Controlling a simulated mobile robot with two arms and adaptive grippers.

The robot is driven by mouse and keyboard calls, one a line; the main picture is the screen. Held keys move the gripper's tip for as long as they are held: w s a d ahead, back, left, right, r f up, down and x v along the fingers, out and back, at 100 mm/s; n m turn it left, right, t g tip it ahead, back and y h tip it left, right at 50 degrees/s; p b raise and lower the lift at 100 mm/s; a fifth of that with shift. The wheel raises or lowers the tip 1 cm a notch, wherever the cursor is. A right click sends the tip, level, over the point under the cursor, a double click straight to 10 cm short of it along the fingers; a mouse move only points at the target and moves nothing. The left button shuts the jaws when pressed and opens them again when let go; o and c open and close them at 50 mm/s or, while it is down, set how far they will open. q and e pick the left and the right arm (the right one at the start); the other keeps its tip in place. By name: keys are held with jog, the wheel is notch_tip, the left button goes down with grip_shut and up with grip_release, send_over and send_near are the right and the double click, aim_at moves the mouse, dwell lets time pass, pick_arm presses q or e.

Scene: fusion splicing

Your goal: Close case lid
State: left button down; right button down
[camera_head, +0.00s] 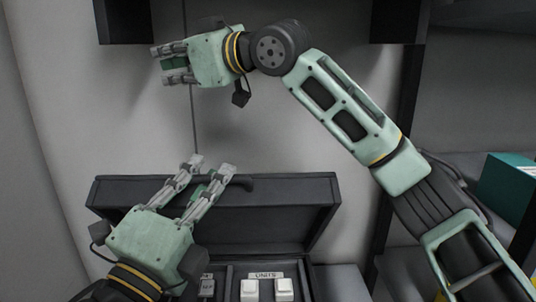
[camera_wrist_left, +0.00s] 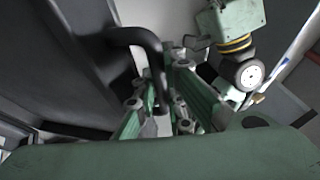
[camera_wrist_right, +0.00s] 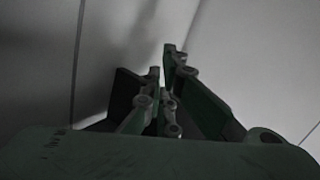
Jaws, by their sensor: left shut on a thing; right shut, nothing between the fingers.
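The case lid (camera_head: 290,205) is a dark panel standing raised at the back of the case (camera_head: 312,284), so the case is open. A black bar handle (camera_head: 244,183) is at the lid's upper edge; it also shows large in the left wrist view (camera_wrist_left: 140,38). My left gripper (camera_head: 212,166) is shut on this handle, and its fingers partly hide it. My right gripper (camera_head: 162,64) is shut and empty, above and left of the lid near the wall. In the right wrist view its fingers (camera_wrist_right: 162,62) have only grey wall behind them.
White blocks (camera_head: 266,290) sit in a compartment labelled UNITS inside the case. A teal box (camera_head: 508,186) stands on a grey surface at the right. My right arm crosses the right half of the head view, above the case.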

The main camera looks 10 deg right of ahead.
pick_arm(q)
jog(key=shift+w, duration=0.1)
pick_arm(e)
jog(key=w+d+f+m+g+y, duration=0.1)
jog(key=w+d+m, duration=0.2)
jog(key=d+m, duration=0.35)
jog(key=w+d+f+m+y, duration=0.1)
jog(key=w+d+f+m, duration=0.15)
jog(key=d, duration=0.65)
jog(key=s+d+f+n+g+y, duration=0.2)
jog(key=s+d+f+n+g, duration=0.2)
jog(key=s+d+f+g, duration=0.7)
jog(key=shift+t, duration=0.3)
jog(key=shift+s+a+f, duration=0.25)
jog(key=shift+s+a, duration=0.55)
jog(key=shift+a, duration=0.8)
jog(key=shift+s+a+f, duration=0.25)
jog(key=shift+s+a, duration=0.55)
jog(key=shift+a, duration=0.8)
jog(key=shift+s+a+f, duration=0.25)
jog(key=shift+s+a, duration=0.55)
jog(key=shift+a, duration=0.8)
